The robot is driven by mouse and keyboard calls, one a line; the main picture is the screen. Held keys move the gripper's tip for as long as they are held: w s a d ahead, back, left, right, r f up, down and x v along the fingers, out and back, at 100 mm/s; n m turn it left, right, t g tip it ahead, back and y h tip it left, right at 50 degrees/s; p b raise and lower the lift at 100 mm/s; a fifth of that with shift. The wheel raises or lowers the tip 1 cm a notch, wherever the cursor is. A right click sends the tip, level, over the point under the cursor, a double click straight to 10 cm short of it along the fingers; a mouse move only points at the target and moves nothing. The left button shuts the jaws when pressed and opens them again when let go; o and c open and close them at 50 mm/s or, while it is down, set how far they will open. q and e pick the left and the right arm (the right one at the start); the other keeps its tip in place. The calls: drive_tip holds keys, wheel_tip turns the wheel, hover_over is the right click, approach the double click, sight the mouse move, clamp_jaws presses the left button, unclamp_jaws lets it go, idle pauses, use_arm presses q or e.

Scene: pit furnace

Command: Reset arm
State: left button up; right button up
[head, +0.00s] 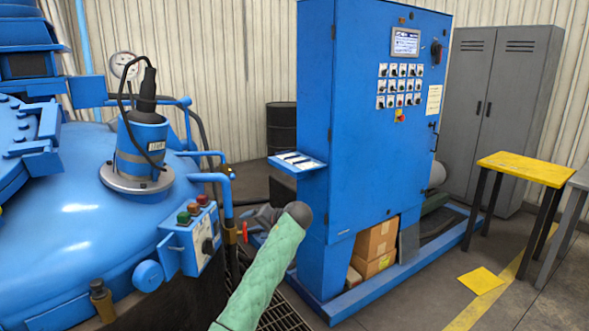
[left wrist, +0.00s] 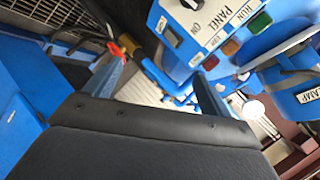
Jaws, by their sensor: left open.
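My left arm, in a green quilted sleeve, rises from the bottom middle of the head view. Its left gripper (head: 262,216) points left toward a small blue control box (head: 190,243) on the furnace, with a visible gap between them. In the left wrist view the two fingers of the left gripper (left wrist: 158,82) stand apart with nothing held between them. The control box (left wrist: 207,28) appears beyond them, upside down, with a PANEL switch and coloured buttons. My right gripper is not in view.
The blue furnace (head: 75,215) fills the left side. A tall blue control cabinet (head: 365,150) stands behind my arm, with cardboard boxes (head: 375,242) at its base. A pipe with a red valve handle (head: 245,232) is close to the gripper. A yellow-topped table (head: 525,167) stands right.

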use_arm(q)
drive_tip(key=s+d+f+t+h, duration=0.1)
drive_tip(key=s+f+h, duration=0.15)
drive_tip(key=s, duration=0.55)
drive_tip(key=s+d+f+m+h, duration=0.15)
drive_tip(key=s+h, duration=0.25)
drive_tip(key=s, duration=0.4)
drive_tip(key=s+d+f+t+h, duration=0.1)
drive_tip(key=s+h, duration=0.3)
drive_tip(key=s, duration=0.4)
drive_tip(key=s+a+f+g, duration=0.1)
drive_tip(key=s+f+g, duration=0.1)
drive_tip(key=s+f, duration=0.6)
drive_tip(key=s+a+f+n+g, duration=0.1)
drive_tip(key=s+f, duration=0.7)
drive_tip(key=s, duration=1.1)
drive_tip(key=s+a+f+g+h, duration=0.1)
drive_tip(key=s+a+f+g, duration=0.2)
drive_tip(key=s+f, duration=0.5)
drive_tip(key=s+g, duration=0.1)
drive_tip(key=s, duration=0.5)
drive_tip(key=shift+s+f, duration=0.2)
drive_tip(key=shift+s, duration=0.15)
drive_tip(key=shift+d+n, duration=0.1)
drive_tip(key=shift+n, duration=0.15)
